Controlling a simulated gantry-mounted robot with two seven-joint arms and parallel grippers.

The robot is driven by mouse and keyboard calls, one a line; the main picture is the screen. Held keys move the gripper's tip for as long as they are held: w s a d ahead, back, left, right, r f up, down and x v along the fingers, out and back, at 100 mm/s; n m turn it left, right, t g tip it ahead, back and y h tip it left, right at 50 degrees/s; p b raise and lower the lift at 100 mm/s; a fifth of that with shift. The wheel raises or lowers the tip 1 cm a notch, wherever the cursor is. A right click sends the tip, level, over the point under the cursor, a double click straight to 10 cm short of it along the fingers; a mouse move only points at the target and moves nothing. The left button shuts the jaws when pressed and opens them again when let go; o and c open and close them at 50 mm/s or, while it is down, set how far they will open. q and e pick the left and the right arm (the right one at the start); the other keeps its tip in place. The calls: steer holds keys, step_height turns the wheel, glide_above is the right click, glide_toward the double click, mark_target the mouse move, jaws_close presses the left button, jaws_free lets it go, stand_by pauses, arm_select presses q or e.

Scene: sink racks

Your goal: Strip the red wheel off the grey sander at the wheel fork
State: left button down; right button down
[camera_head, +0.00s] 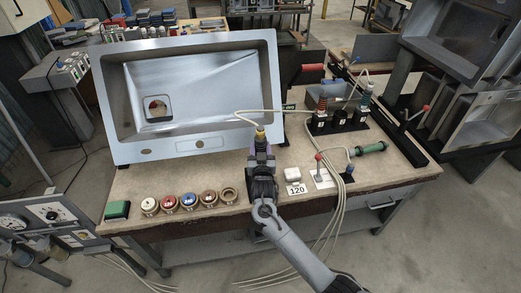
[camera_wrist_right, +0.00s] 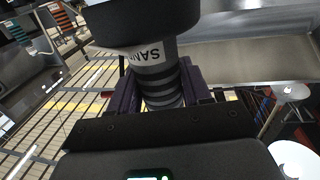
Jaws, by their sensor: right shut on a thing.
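My right gripper (camera_head: 261,157) is shut around the banded grey neck of the sander (camera_wrist_right: 155,75), which has a white label reading "SAN…" and a wide dark head. In the head view the sander's yellow top (camera_head: 260,132) and hose show above the gripper, in front of the sink panel. Any wheel on this sander is hidden. A red disc (camera_head: 168,202) sits in a round holder in the front row on the bench. I cannot clearly make out the wheel fork. My left gripper is not in view.
The large steel sink (camera_head: 205,60) leans at the back of the bench. White (camera_head: 149,206) and blue (camera_head: 188,200) discs and brown holders flank the red one. A tool rack with an orange-banded tool (camera_head: 320,108), a red-knobbed lever (camera_head: 319,158) and loose hoses stand right.

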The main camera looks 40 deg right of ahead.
mark_target(261, 140)
steer(key=shift+r+p, duration=1.4)
steer(key=shift+r, duration=0.5)
steer(key=shift+r+p, duration=0.95)
steer(key=shift+r, duration=0.2)
